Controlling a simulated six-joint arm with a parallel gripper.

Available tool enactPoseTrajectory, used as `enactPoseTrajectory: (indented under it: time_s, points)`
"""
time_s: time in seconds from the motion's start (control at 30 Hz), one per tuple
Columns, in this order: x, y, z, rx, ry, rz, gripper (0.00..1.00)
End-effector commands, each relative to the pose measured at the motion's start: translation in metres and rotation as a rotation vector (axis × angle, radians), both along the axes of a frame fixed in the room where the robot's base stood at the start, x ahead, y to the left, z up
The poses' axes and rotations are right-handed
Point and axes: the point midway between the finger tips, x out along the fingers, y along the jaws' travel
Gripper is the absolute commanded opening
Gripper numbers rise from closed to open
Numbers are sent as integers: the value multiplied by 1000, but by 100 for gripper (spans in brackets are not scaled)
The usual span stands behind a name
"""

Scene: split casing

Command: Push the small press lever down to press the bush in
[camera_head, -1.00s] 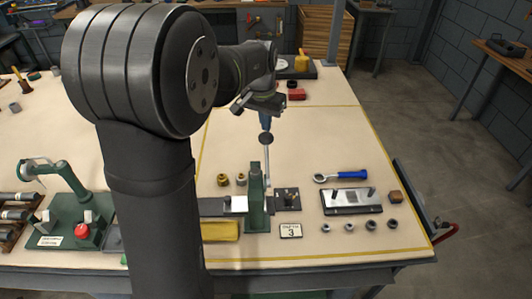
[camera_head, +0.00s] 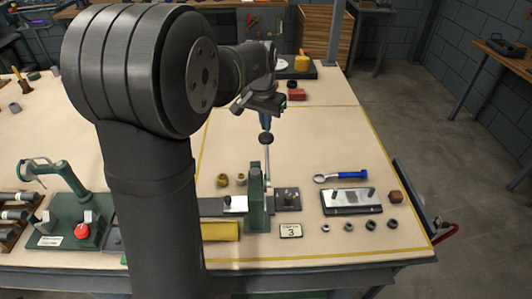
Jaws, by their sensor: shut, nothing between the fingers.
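The small green press (camera_head: 256,203) stands near the front of the table, right of my arm's column. Its thin grey lever (camera_head: 266,160) stands close to upright, with a dark ball knob (camera_head: 266,138) on top. My gripper (camera_head: 265,124) is shut and empty. It points down directly above the knob; I cannot tell whether it touches it. Whether a bush sits in the press is too small to tell.
A dark plate (camera_head: 287,198) lies right of the press, with a card marked 3 (camera_head: 290,231) before it. A blue-handled wrench (camera_head: 342,176), a metal fixture (camera_head: 350,200) and several nuts (camera_head: 370,225) lie further right. A yellow block (camera_head: 221,231) is at front left.

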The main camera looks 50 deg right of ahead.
Motion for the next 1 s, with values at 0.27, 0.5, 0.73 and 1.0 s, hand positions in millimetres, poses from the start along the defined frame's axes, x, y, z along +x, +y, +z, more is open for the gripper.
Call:
enactPoseTrajectory:
  time_s: [0.27,0.5,0.73,1.0]
  points:
    - [0,0,0,0,0,0,0]
    - [0,0,-2,1,0,0,0]
    - [0,0,-9,1,0,0,0]
    - [0,0,-17,1,0,0,0]
